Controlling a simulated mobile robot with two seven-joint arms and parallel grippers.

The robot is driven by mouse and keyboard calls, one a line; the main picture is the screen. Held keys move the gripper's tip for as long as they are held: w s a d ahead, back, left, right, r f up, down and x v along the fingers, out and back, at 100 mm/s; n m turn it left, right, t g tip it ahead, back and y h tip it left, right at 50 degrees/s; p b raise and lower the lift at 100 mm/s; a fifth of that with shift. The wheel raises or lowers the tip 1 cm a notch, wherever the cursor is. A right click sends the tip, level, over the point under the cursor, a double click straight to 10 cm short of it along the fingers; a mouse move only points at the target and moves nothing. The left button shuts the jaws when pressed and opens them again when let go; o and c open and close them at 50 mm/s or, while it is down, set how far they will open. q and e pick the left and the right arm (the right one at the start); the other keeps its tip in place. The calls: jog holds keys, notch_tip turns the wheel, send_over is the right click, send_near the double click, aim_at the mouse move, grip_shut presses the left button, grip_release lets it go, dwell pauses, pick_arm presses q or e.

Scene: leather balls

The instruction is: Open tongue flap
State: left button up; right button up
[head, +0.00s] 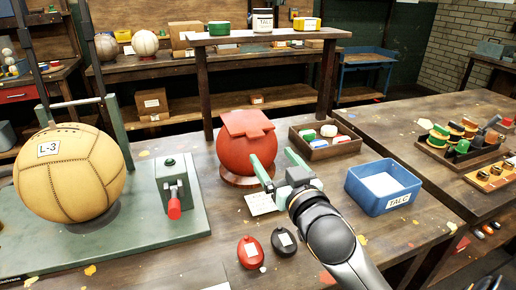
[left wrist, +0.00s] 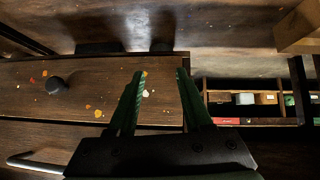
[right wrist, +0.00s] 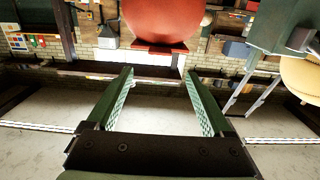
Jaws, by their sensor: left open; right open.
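The red ball (head: 246,155) sits on a round brown stand on the workbench in the head view. A red tongue-shaped flap (head: 247,123) lies across its top, with edges that stand out from the ball; I cannot tell how firmly it is closed. My right gripper (head: 277,166) is open and empty, in front of the ball's lower right side.
A tan ball (head: 68,178) marked L-3 and a clamp with a red handle (head: 174,207) stand on a green base at left. A blue TALC bin (head: 383,190) and a wooden tray (head: 325,148) are at right. Red and black oval items (head: 250,252) lie in front.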

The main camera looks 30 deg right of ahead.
aim_at(258, 137)
jog(key=p+x, duration=0.1)
jog(key=x, duration=0.8)
jog(key=shift+w+d, duration=0.1)
jog(key=shift+w, duration=0.5)
pick_arm(q)
jog(key=shift+w+r, duration=0.25)
jog(key=shift+w, duration=0.1)
pick_arm(e)
jog(key=shift+c, duration=0.2)
jog(key=c, duration=0.7)
grip_shut()
pick_arm(q)
jog(key=shift+w+d+r, duration=0.1)
jog(key=shift+w+r, duration=0.2)
jog(key=shift+w, duration=0.05)
jog(key=shift+f, duration=0.1)
